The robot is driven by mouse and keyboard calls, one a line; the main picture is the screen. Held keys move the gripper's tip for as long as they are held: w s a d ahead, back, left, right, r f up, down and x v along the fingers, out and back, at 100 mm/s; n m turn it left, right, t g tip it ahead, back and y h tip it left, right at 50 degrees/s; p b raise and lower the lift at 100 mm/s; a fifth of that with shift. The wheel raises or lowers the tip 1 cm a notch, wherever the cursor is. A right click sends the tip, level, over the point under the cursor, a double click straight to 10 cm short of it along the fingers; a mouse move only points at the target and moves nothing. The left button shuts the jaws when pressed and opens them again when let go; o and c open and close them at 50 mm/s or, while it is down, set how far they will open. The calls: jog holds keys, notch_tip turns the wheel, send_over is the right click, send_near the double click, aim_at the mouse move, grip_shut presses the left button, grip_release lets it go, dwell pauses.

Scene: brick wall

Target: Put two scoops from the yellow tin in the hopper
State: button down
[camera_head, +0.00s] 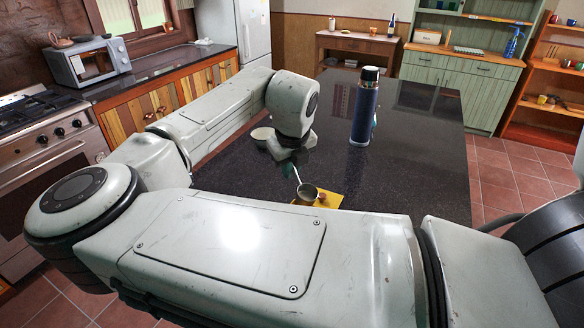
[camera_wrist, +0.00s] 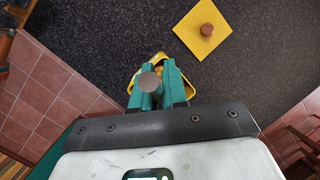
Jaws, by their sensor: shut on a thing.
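My gripper (camera_wrist: 160,78) has teal fingers. They are shut on a metal scoop (camera_head: 308,191), its thin handle running up towards my wrist and its round cup hanging low. In the wrist view a round grey-brown disc, seemingly the scoop's cup (camera_wrist: 150,82), shows at the fingers. Yellow edges (camera_wrist: 152,59) show behind and beside the fingers; the fingers hide most of this yellow thing, so I cannot tell if it is the tin. A yellow square (camera_wrist: 205,30) with a small brown cylinder (camera_wrist: 207,29) lies ahead on the dark counter. I cannot identify the hopper.
A tall dark blue flask-like thing (camera_head: 365,106) with a black top stands on the dark counter (camera_head: 412,150). A pale bowl (camera_head: 261,134) is left of my wrist. The counter right of the flask is clear. My arm hides the near part.

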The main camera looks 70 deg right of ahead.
jog(key=shift+m, duration=0.4)
jog(key=shift+f+b, duration=0.2)
jog(key=shift+b, duration=0.1)
jog(key=shift+f+b, duration=0.3)
jog(key=shift+b, duration=0.3)
jog(key=shift+s+a+f+t+h+b, duration=0.2)
jog(key=shift+f+t+h+b, duration=0.4)
jog(key=shift+b, duration=0.9)
jog(key=shift+s+a+f+t+h+b, duration=0.15)
jog(key=shift+f+t+b, duration=0.15)
jog(key=shift+f+b, duration=0.9)
